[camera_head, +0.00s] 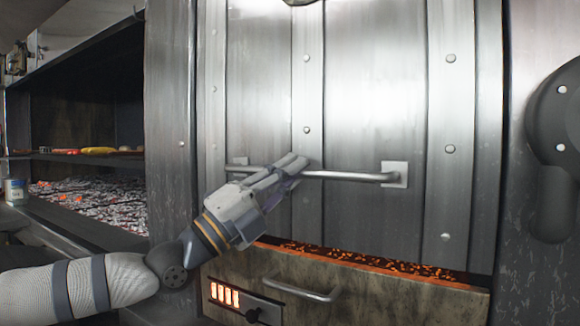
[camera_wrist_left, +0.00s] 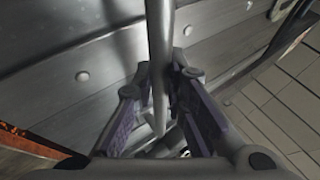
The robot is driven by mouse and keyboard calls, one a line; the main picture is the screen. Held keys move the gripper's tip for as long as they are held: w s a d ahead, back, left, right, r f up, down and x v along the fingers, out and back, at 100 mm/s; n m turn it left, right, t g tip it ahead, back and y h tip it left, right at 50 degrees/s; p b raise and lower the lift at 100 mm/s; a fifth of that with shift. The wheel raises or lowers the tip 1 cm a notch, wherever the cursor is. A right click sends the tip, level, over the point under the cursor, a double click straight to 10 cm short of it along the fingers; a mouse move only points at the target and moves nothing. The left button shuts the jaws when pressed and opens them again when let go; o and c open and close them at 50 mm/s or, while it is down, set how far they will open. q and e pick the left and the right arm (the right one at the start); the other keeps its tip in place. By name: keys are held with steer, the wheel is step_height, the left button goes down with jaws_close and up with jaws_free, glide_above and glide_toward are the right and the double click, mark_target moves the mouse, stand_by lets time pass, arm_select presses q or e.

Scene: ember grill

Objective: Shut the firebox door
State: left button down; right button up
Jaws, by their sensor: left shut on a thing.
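The firebox door (camera_head: 375,95) is a tall riveted steel panel in the middle of the head view. Its lower edge stands above a strip of glowing embers (camera_head: 400,265). A horizontal bar handle (camera_head: 345,176) crosses the door between two square mounts. My left gripper (camera_head: 292,170) is shut on this bar left of its middle, reaching up from the lower left. In the left wrist view the bar (camera_wrist_left: 160,50) runs between the two fingers (camera_wrist_left: 165,92). The fingers hide part of the bar in the head view. My right gripper is not in view.
Below the embers is a worn front panel with its own handle (camera_head: 300,290) and a lit orange display (camera_head: 224,294). At left an open grill bay holds a bed of coals (camera_head: 95,200) under a shelf (camera_head: 100,157) with food. A tin (camera_head: 15,191) stands at far left.

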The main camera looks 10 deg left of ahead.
arm_select(q)
steer(key=shift+w+f, duration=0.15)
steer(key=shift+f, duration=0.3)
steer(key=c, duration=1.6)
jaws_free()
steer(key=shift+w+d+r, duration=0.1)
steer(key=shift+w, duration=0.1)
steer(key=shift+s+r, duration=0.1)
steer(key=shift+s+a, duration=0.15)
steer(key=shift+a, duration=0.05)
steer(key=v, duration=1.1)
steer(key=shift+s+f, duration=0.15)
steer(key=shift+f, duration=0.15)
steer(key=shift+a, duration=0.1)
